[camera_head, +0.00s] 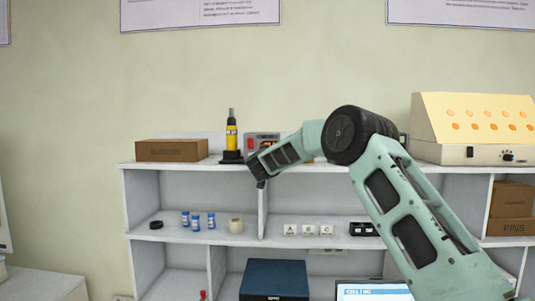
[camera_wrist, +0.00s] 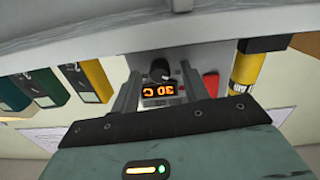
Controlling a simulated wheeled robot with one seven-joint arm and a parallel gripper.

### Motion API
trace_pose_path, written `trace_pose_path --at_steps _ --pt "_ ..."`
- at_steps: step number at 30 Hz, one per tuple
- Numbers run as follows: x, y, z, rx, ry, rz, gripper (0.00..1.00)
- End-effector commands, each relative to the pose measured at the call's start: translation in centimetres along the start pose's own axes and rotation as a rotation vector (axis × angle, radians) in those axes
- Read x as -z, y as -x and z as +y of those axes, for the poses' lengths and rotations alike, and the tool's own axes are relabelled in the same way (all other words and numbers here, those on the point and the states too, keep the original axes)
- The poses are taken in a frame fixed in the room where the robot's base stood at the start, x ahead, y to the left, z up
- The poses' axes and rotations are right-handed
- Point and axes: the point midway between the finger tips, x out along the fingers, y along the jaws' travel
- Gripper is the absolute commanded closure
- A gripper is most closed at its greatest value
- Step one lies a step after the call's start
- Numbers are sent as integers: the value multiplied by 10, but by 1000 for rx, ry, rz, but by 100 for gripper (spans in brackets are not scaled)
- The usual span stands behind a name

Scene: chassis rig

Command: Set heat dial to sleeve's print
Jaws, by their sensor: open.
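The heat station (camera_head: 262,137) stands on the top shelf, partly hidden behind my arm in the head view. In the wrist view its orange display (camera_wrist: 158,91) appears upside down and seems to read 30 C. Its black dial (camera_wrist: 160,70) shows just beyond the display. My gripper (camera_wrist: 160,75) is open, with one finger on each side of the dial in the picture; I cannot tell if either touches it. A brown box (camera_head: 172,150) at the left of the top shelf carries blurred lettering. No sleeve with a readable print shows.
A yellow-and-black hand tool (camera_head: 231,138) stands left of the station; its yellow body also shows in the wrist view (camera_wrist: 248,70). A cream panel with orange dots (camera_head: 478,118) stands at the right. Several blue-labelled vials (camera_head: 196,221) and a pale roll (camera_head: 236,225) sit below.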

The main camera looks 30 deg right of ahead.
Motion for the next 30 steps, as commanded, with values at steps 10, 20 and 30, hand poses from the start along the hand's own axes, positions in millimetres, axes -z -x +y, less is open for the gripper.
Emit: trace_pose_path --at_steps 10,20,30 --pt "0 0 0 0 0 0 86" --pt "0 0 0 0 -15 0 100" --pt "-2 0 0 1 -184 -2 100"
